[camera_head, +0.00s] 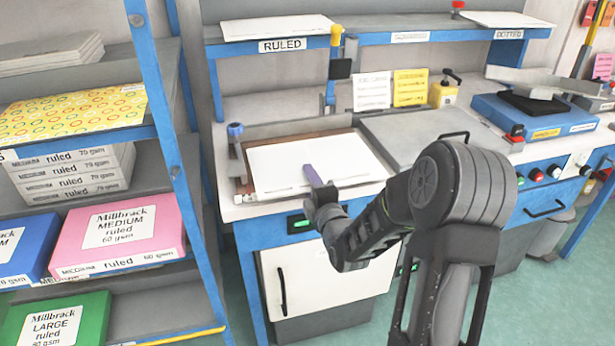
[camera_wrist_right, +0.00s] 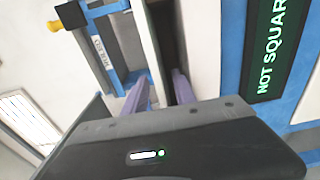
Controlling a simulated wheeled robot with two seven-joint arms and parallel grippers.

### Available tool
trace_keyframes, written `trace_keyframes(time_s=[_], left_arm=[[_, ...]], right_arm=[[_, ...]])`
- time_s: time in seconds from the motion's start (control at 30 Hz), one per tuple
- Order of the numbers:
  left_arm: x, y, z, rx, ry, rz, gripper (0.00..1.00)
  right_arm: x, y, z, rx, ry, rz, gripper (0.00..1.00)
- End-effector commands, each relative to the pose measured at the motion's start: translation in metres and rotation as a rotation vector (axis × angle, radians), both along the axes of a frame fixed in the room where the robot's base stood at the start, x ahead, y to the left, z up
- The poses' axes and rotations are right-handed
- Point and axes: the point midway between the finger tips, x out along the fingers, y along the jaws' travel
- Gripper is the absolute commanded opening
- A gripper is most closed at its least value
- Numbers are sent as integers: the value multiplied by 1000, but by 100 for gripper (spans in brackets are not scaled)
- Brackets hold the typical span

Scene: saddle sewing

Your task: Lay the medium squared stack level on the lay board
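In the head view a white paper stack (camera_head: 318,163) lies flat on a brown board (camera_head: 243,179) on the left bench, with a brown margin showing at its left. I cannot tell whether this is the medium stack or whether that board is the lay board. My right gripper (camera_head: 318,180) is at the stack's front edge, its purple finger over the white. In the wrist view its two purple fingers (camera_wrist_right: 160,92) stand apart. A pale strip, perhaps the stack's edge, and a dark gap show between them. I see no firm grip. My left gripper is out of view.
A display reading "NOT SQUARE" (camera_wrist_right: 268,45) is on the blue bench front. A blue-framed shelf (camera_head: 165,110) with a pink medium ruled box (camera_head: 120,232) stands at the left. A grey plate (camera_head: 415,135) lies right of the stack. A press (camera_head: 535,110) is farther right.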

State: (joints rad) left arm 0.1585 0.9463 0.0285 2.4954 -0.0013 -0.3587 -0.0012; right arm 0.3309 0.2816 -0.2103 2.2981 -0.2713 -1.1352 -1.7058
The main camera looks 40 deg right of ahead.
Motion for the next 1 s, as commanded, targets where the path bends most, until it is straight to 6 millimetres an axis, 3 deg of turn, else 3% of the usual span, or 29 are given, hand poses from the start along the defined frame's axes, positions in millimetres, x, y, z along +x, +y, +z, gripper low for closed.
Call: trace_keyframes(time_s=[0.2, 0.37, 1.0], left_arm=[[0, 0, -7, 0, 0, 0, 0], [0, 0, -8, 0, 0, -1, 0], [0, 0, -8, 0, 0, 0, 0]], right_arm=[[-36, 11, 0, 0, -2, 0, 33], [-52, 16, 0, 0, -3, 0, 33], [-55, 17, 1, -1, -3, 1, 33]])
